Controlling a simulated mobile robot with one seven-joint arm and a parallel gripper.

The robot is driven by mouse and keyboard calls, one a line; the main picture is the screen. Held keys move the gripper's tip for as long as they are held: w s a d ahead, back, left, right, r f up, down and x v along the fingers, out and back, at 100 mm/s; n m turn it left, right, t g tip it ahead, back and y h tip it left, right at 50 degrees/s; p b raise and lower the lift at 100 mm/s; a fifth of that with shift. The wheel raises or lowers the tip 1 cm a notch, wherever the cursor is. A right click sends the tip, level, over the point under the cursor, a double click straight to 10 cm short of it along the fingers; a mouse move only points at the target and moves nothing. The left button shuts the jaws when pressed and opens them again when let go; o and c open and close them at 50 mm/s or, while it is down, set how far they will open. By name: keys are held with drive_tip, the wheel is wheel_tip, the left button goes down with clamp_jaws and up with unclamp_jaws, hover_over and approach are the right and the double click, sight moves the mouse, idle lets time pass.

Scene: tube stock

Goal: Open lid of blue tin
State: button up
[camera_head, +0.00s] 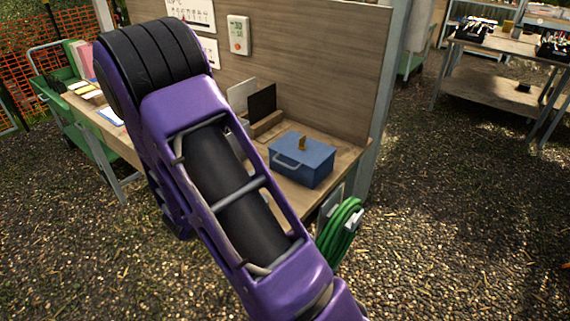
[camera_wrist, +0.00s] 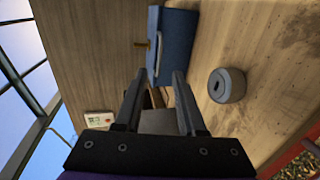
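The blue tin (camera_head: 312,170) stands on the wooden bench against the back panel. Its lid is shut, with a grey handle on the front. A small brass-coloured piece (camera_head: 302,143) sticks up from the lid. In the wrist view the tin (camera_wrist: 179,45) appears turned on its side beyond the fingertips, with the brass piece (camera_wrist: 143,44) at its left. My gripper (camera_wrist: 159,75) is open, and nothing shows held between its fingers. It seems apart from the tin. In the head view my purple arm hides the gripper.
A round grey object (camera_wrist: 227,86) sits on the bench in the wrist view. A dark upright panel (camera_head: 262,102) stands behind the tin. A coiled green hose (camera_head: 340,232) hangs at the bench's end. Gravel floor to the right is open.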

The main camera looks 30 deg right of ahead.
sight(285, 165)
drive_tip(key=x, duration=1.1)
drive_tip(key=shift+w+a+p, duration=0.1)
drive_tip(key=shift+p, duration=0.2)
clamp_jaws()
